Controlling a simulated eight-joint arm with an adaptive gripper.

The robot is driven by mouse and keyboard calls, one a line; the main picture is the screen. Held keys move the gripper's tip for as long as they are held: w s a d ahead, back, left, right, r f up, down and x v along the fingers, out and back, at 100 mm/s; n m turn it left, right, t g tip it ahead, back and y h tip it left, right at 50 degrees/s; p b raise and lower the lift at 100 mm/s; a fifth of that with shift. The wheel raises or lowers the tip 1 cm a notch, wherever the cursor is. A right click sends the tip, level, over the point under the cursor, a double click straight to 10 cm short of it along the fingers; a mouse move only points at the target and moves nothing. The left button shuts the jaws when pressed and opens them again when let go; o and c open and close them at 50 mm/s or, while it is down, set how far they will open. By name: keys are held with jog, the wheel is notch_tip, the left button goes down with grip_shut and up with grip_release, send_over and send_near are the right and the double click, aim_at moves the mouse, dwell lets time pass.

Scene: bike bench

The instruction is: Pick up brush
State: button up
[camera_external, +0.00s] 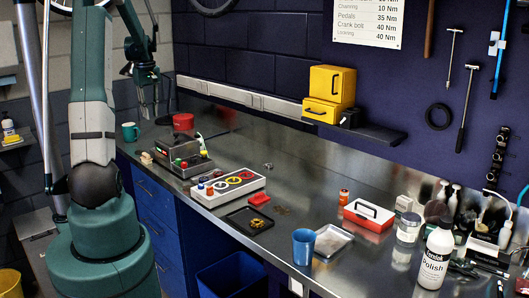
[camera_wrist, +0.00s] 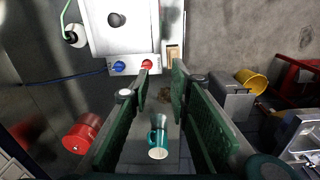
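A small tan block-like item, which may be the brush, lies beside the grey control box at the far left end of the bench (camera_external: 147,157). In the wrist view a tan item (camera_wrist: 174,53) shows just past my fingertips, beside the box with red and blue knobs. It is too small to tell its bristles clearly. My gripper (camera_external: 149,113) hangs above the far left of the bench. Its green fingers (camera_wrist: 161,72) are spread apart with nothing held between them. The tan item is beyond the tips and apart from them.
A red can (camera_external: 183,121) and the control box (camera_external: 185,160) stand nearby. A yellow bin (camera_wrist: 252,82) is off the bench.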

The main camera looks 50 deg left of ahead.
jog(key=s+a+f+n, duration=0.1)
jog(key=s+a+f, duration=0.2)
jog(key=a, duration=0.2)
send_near(145, 153)
jog(key=shift+w+a+p, duration=0.3)
jog(key=shift+a+p, duration=0.1)
jog(key=shift+a, duration=0.1)
jog(key=shift+f, duration=0.6)
jog(key=shift+f, duration=1.3)
jog(key=shift+s+d+f+p, duration=0.1)
jog(key=shift+f+p, duration=0.15)
jog(key=shift+f, duration=1.05)
jog(key=shift+s+d+f+p, duration=0.1)
jog(key=shift+f+p, duration=0.1)
jog(key=shift+f, duration=1.1)
